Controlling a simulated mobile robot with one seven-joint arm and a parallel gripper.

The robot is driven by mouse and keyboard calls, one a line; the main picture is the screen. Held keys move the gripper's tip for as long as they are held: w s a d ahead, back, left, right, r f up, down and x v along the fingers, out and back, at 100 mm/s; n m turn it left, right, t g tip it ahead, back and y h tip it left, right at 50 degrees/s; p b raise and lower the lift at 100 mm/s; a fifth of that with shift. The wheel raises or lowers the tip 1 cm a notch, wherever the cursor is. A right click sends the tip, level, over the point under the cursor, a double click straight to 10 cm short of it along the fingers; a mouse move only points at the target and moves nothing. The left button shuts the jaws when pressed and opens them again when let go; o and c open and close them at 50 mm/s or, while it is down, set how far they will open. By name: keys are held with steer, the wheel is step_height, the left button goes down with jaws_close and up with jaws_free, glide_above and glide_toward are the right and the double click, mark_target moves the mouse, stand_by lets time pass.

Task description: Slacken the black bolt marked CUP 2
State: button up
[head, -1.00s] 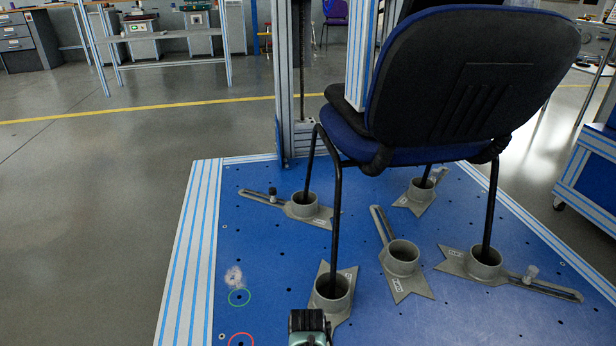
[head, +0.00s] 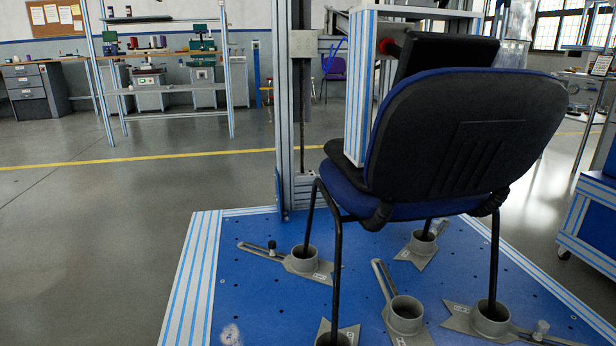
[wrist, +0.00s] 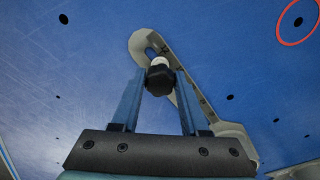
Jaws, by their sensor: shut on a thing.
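In the wrist view my gripper (wrist: 160,77) has its two blue fingers on either side of a black bolt head (wrist: 159,83), shut on it. A pale collar or shank shows beside the head. The bolt stands at the slotted end of a grey cup arm (wrist: 141,40) on the blue floor plate. No CUP 2 mark is readable on this arm. My gripper is outside the head view. There, another black bolt (head: 272,245) stands in the slotted arm of the back left cup (head: 304,258). The front cup (head: 333,338) is cut off by the lower edge.
A blue and black chair (head: 455,140) stands with its legs in grey cups on the blue plate (head: 240,290). A spare cup (head: 406,314) is empty. The right cup has a pale bolt (head: 541,328). A red ring (wrist: 297,22) marks a plate hole.

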steer(key=shift+n, duration=0.6)
steer(key=shift+n, duration=0.7)
steer(key=shift+n, duration=0.7)
steer(key=o, duration=0.7)
steer(key=shift+o, duration=0.2)
